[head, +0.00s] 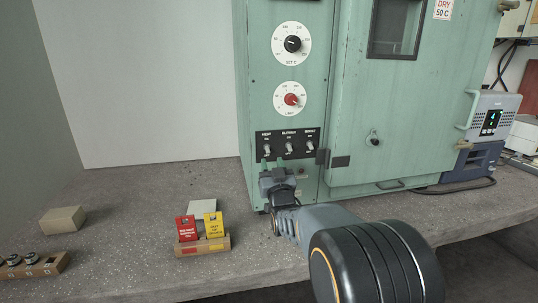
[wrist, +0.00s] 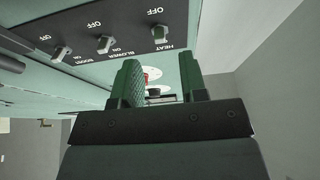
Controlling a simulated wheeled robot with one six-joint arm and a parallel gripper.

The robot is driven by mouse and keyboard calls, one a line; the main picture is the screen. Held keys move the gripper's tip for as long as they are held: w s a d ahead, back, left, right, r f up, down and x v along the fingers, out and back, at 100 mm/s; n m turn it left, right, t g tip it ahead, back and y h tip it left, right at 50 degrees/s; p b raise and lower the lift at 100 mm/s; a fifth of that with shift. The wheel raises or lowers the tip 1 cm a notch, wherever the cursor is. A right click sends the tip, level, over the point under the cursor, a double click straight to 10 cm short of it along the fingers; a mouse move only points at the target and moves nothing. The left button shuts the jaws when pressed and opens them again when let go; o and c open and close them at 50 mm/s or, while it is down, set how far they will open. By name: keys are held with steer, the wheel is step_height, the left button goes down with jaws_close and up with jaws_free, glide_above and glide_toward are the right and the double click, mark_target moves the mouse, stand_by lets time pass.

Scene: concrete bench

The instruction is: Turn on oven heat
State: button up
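The green oven (head: 345,110) stands on the bench with a black switch panel (head: 287,142) low on its front. The panel has three toggles. The heat switch (head: 267,149) is leftmost, and its lever appears to point down toward OFF. It also shows in the wrist view (wrist: 159,35) beside the word HEAT. My gripper (head: 273,165) is just below the heat switch, with its fingers upright and apart. In the wrist view my gripper (wrist: 160,75) has an empty gap between two green-padded fingers. No contact with the switch shows.
The blower switch (head: 289,147) and a third toggle (head: 309,146) sit close to the right of the heat switch. A red-knobbed dial (head: 291,99) is above. A wooden holder (head: 203,246) with red and yellow cards stands left of my arm.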

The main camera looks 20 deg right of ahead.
mark_target(268, 152)
steer(key=shift+x, duration=2.35)
jaws_close()
